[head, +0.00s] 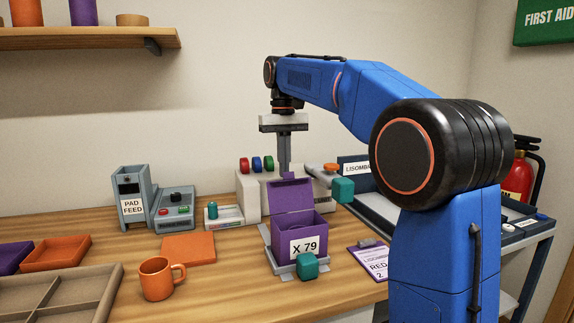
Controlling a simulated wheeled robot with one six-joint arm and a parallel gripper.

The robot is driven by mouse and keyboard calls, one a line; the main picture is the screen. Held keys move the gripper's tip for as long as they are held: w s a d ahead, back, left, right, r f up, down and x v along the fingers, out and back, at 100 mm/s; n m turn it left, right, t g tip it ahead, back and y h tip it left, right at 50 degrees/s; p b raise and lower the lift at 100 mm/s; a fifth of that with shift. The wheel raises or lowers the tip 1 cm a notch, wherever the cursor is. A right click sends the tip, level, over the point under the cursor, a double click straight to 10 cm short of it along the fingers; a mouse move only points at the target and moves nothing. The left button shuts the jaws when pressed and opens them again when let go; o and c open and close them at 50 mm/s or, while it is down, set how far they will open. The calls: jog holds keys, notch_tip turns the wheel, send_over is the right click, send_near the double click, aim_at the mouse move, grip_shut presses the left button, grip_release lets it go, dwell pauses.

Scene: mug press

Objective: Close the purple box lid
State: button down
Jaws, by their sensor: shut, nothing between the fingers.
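The purple box (317,222) stands on the worktop in a grey holder (283,268), with a white "X 79" label on its front. Its purple lid (291,196) is open, standing up at the back of the box with a small tab on its top edge. My gripper (284,170) points straight down, with its fingers shut and empty. The fingertips are at or just behind the lid's top edge near the tab. The lid partly hides the lower ends, and I cannot tell whether they touch it.
A teal knob (307,266) is at the holder's front, and another teal block (343,190) is right of the lid. A grey-white machine (248,199) stands behind. An orange mug (156,279) and orange pad (188,248) lie left; a purple clipboard (369,262) lies right.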

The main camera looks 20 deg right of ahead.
jog(key=shift+s+r, duration=0.35)
jog(key=shift+s, duration=0.35)
jog(key=shift+s+r, duration=0.3)
jog(key=shift+s, duration=0.35)
